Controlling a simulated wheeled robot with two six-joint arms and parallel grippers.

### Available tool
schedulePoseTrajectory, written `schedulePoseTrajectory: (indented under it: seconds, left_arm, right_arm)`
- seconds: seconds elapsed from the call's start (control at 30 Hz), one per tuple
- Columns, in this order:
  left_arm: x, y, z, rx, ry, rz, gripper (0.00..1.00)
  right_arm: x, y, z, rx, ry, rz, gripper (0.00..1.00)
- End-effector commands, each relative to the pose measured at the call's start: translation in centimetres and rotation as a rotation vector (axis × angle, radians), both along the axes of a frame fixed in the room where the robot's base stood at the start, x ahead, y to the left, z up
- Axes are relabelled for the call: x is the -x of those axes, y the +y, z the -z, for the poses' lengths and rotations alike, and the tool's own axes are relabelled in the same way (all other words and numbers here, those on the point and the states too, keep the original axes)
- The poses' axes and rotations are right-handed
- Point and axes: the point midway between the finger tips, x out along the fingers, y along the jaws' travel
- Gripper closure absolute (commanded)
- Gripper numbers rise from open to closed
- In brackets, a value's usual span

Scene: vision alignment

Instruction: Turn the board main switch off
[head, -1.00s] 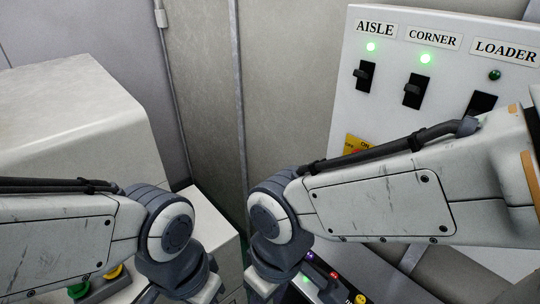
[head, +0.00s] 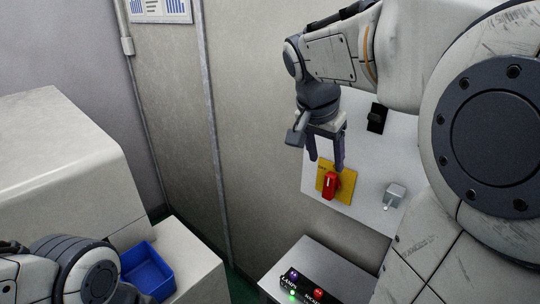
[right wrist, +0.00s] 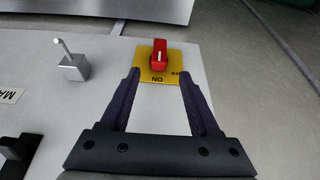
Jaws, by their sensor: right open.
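A red rotary handle (head: 331,185) sits on a yellow plate (head: 322,178) low on the white board (head: 352,150). In the right wrist view the red handle (right wrist: 159,55) stands upright with a white mark, in line with the upside-down word ON on the plate (right wrist: 158,76). My right gripper (head: 326,160) is open and empty, its fingers pointing down in front of the plate. In the right wrist view the gripper (right wrist: 160,75) frames the plate, with the handle beyond its fingertips. My left arm shows at the bottom left; its gripper is out of view.
A grey lever switch (head: 395,193) is to the right of the handle, and a black rocker switch (head: 376,118) is higher. A console with small lamps and buttons (head: 305,284) stands below. A blue bin (head: 147,270) is at lower left. My right arm hides much of the board.

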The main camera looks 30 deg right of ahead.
Motion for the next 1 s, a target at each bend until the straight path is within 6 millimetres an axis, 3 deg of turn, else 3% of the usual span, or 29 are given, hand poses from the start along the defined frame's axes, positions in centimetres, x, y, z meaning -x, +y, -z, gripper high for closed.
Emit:
schedulePoseTrajectory:
  seconds: [0.13,0.6,1.0]
  left_arm:
    - [0.0,0.0,-0.3,0.000,0.000,0.000,1.00]
    - [0.0,0.0,-1.4,0.000,0.000,-0.001,1.00]
    - [0.0,0.0,-1.4,0.000,0.000,-0.001,1.00]
  right_arm:
    - [-0.1,-0.9,1.2,0.003,-0.001,0.021,0.38]
    - [-1.3,-3.5,8.5,0.001,0.000,0.014,0.38]
    - [-1.5,-3.8,9.4,0.002,-0.004,0.013,0.38]
